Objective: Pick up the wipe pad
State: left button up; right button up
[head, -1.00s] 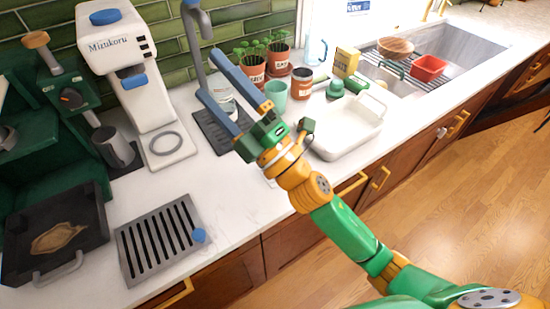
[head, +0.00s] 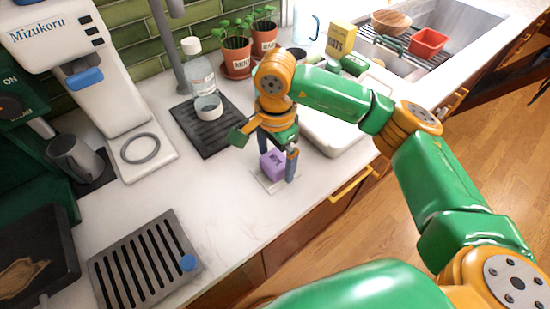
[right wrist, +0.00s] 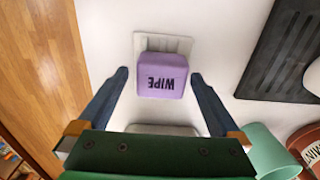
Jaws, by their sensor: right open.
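The wipe pad is a small purple block (head: 273,163), marked "WIPE" in the right wrist view (right wrist: 161,82). It sits on a small pale ridged holder (head: 263,182) near the counter's front edge. My right gripper (head: 278,172) points down over it, open, with one finger on each side. In the right wrist view the fingertips (right wrist: 160,75) flank the pad with a gap on both sides. I cannot tell exactly how low the fingertips are. My left gripper is not in view.
A grey slotted tray (head: 125,280) lies front left. The counter between is clear.

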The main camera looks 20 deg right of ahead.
jog(key=shift+w+f, duration=0.15)
jog(key=shift+f, duration=0.3)
jog(key=shift+r, duration=0.1)
jog(key=c, duration=1.4)
jog(key=shift+r+b, duration=0.45)
jog(key=shift+r, duration=1.1)
jog(key=s+r, duration=0.2)
jog(key=s+r+b, duration=0.1)
jog(key=r, duration=0.1)
jog(key=shift+s+a+r, duration=0.1)
jog(key=shift+s+a, duration=0.15)
jog(key=shift+a, duration=0.1)
jog(key=s+r, duration=0.2)
jog(key=s, duration=0.1)
jog(key=s+a+r+b, duration=0.1)
jog(key=s, duration=0.3)
jog(key=s+a+r+b, duration=0.1)
jog(key=s+r, duration=0.1)
jog(key=s, duration=0.1)
jog(key=shift+s+a+r, duration=0.1)
jog(key=shift+s+r, duration=0.1)
jog(key=shift+r, duration=0.1)
jog(key=o, duration=0.9)
jog(key=c, duration=0.6)
